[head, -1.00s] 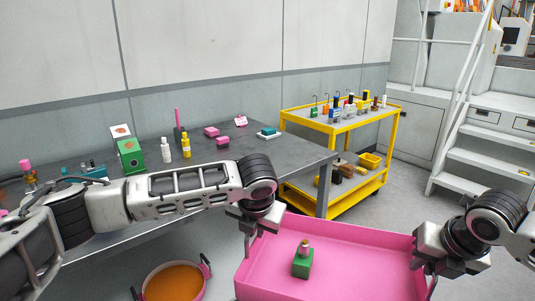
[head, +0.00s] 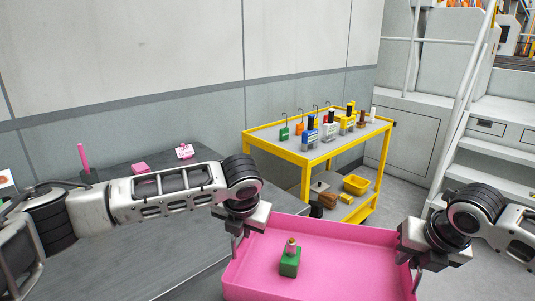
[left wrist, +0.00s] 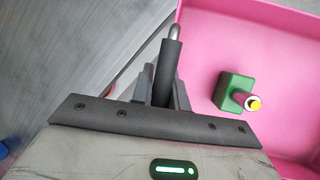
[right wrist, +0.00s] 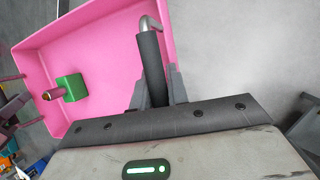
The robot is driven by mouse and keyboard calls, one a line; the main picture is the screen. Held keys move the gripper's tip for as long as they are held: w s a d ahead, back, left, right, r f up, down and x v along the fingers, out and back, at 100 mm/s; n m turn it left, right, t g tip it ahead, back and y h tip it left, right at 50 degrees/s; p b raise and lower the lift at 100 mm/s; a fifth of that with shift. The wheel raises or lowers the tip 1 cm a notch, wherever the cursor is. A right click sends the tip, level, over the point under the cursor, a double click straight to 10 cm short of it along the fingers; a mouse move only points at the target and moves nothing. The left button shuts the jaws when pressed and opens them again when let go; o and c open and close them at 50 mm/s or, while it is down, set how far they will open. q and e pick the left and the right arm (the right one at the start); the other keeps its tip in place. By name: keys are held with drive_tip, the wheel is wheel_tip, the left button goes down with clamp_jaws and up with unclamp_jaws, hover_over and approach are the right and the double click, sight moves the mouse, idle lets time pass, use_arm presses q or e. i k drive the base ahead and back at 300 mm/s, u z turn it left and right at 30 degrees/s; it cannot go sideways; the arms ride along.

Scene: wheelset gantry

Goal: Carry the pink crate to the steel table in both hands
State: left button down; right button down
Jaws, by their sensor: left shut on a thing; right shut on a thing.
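The pink crate (head: 345,250) is at the bottom centre-right of the head view, with a green block (head: 289,263) topped by a small knob inside. My left gripper (head: 238,238) is shut on the crate's dark handle (left wrist: 168,70) at its left side. My right gripper (head: 415,268) is shut on the opposite handle (right wrist: 151,65) at its right side. The grey steel table (head: 118,165) lies to the left, partly hidden behind my left arm. Whether the crate touches anything underneath is hidden.
A yellow cart (head: 300,157) with several bottles and tools stands beyond the crate. A yellow bin (head: 356,185) sits on its lower shelf. Grey stairs (head: 485,150) rise at the right.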

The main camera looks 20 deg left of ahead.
sight(160, 242)
drive_tip(key=i, duration=1.05)
drive_tip(key=u, duration=1.9)
